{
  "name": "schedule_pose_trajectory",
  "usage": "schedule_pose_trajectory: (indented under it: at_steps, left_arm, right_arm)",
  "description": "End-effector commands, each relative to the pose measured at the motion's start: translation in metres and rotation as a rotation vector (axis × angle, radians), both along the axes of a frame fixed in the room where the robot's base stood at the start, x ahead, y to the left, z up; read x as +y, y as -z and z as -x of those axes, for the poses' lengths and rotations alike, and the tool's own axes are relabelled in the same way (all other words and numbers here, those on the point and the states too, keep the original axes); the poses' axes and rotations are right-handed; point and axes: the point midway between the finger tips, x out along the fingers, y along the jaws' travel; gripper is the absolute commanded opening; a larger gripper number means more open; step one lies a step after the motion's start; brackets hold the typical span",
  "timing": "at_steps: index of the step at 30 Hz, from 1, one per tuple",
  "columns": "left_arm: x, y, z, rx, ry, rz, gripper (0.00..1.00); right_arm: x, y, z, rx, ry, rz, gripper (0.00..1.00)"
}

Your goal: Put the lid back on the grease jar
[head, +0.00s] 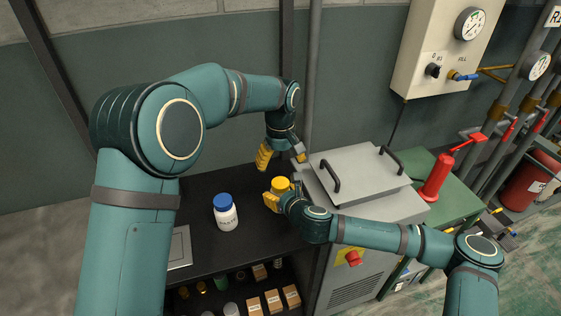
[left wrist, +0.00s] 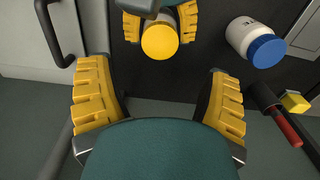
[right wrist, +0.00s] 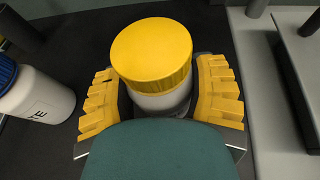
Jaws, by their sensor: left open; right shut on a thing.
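A white jar with a yellow lid (head: 280,184) stands at the right side of the black bench top. My right gripper (head: 284,197) is shut on this jar; in the right wrist view the yellow lid (right wrist: 152,52) sits on top and the white body (right wrist: 160,102) is between the fingers. My left gripper (head: 281,156) is open and empty, above and behind the jar. In the left wrist view the yellow lid (left wrist: 159,42) lies ahead of the open fingers, apart from them. A white jar with a blue lid (head: 226,212) stands to the left; its label is not fully readable.
A grey cabinet with a handled cover (head: 365,172) stands close on the right. A red-and-black object (left wrist: 285,125) shows at the right of the left wrist view.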

Motion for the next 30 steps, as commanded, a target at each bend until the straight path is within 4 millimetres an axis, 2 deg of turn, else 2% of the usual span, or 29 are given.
schedule_pose_trajectory:
  at_steps: [5, 12, 18, 23, 30]
  left_arm:
    - [0.001, 0.014, 0.000, 0.004, 0.001, -0.002, 0.79]
    - [0.000, 0.050, 0.001, 0.004, 0.002, -0.002, 0.79]
    - [0.000, 0.072, 0.000, 0.003, 0.001, -0.001, 0.79]
    - [0.000, 0.079, 0.000, 0.000, 0.002, 0.000, 0.79]
    - [0.000, 0.080, 0.000, 0.000, 0.002, 0.000, 0.79]
  right_arm:
    - [0.000, 0.001, 0.000, 0.001, 0.000, 0.000, 0.00]
    - [0.000, 0.001, 0.000, 0.001, 0.000, 0.000, 0.00]
    - [0.000, 0.001, 0.000, 0.002, 0.000, 0.000, 0.00]
    - [0.000, 0.001, 0.000, 0.002, 0.000, 0.000, 0.00]
    - [0.000, 0.001, 0.000, 0.002, 0.000, 0.000, 0.00]
